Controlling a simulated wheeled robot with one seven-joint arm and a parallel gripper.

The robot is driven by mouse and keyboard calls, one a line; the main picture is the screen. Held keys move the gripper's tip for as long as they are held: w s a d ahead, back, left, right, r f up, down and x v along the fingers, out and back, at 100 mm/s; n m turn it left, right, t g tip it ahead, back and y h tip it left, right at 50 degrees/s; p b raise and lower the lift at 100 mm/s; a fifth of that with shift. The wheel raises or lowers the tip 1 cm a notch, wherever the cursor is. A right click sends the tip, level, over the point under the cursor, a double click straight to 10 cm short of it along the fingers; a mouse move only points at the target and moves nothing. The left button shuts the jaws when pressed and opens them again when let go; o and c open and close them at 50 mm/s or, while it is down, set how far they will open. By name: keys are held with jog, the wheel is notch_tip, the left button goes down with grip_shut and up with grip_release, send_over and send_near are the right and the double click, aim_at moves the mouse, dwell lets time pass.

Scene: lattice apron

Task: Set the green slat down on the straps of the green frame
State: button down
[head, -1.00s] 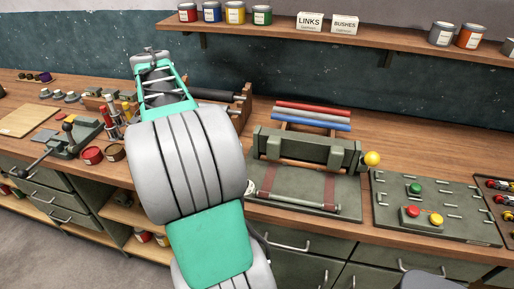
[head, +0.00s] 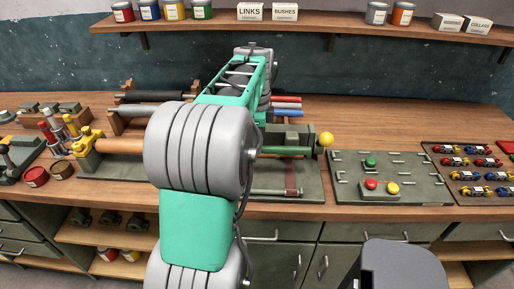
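The green frame (head: 310,182) stands on the workbench to the right of my arm, partly hidden by it. One red-brown strap (head: 291,178) shows on its front; the other is hidden behind my arm. A yellow ball knob (head: 326,139) is at its right end. A thin green bar (head: 287,151) sticks out to the right from behind my arm, across the upper part of the frame. It looks like the green slat, but I cannot tell whether it is held or touches the straps. My gripper is hidden behind my arm.
Red and blue slats (head: 288,113) lie behind the frame. A green panel with buttons (head: 390,178) and a tray of toy cars (head: 475,170) stand to the right. A wooden roller (head: 118,146) with yellow end fittings is left. A shelf (head: 300,24) with cans hangs above.

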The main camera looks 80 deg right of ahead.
jog(key=b, duration=0.5)
send_over(257, 174)
notch_tip(257, 174, down, 7)
jog(key=shift+r, duration=0.2)
jog(key=shift+d+f+b, duration=0.1)
jog(key=shift+f+b, duration=0.8)
jog(key=shift+f, duration=0.7)
jog(key=c, duration=1.1)
grip_release()
jog(key=shift+c, duration=0.2)
